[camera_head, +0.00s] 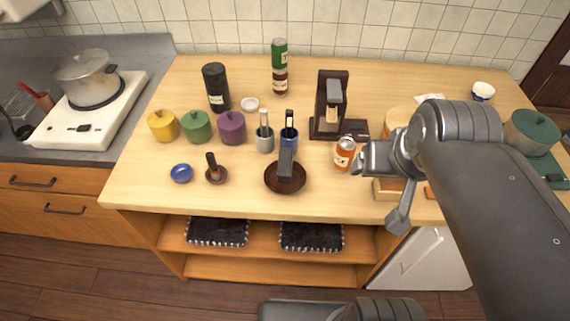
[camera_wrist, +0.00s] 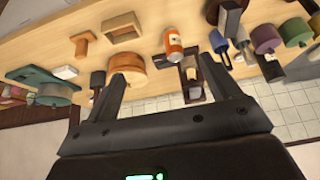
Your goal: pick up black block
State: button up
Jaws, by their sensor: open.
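A dark grey-black block (camera_head: 286,163) stands upright in a shallow brown bowl (camera_head: 271,184) near the front middle of the counter.
An orange can (camera_head: 344,153) stands between the bowl and my gripper. A dark coffee machine (camera_head: 331,108) stands behind. Two utensil cups (camera_head: 265,142) are just behind the bowl. A small brown mortar (camera_head: 216,175) and blue dish (camera_head: 181,173) are left of it.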

jog(key=shift+c, duration=0.2)
dwell(0.3)
jog(key=c, duration=0.8)
jog(key=g, duration=0.5)
send_over(285, 168)
jog(key=w, duration=0.2)
jog(key=f, duration=0.7)
jog(key=d+f, duration=0.1)
jog(key=f, duration=0.3)
jog(key=shift+f, duration=0.1)
jog(key=shift+a+f+g, duration=0.25)
jog(key=shift+g, duration=0.05)
jog(key=f, duration=1)
jog(key=shift+a+f, duration=0.3)
jog(key=shift+f, duration=0.1)
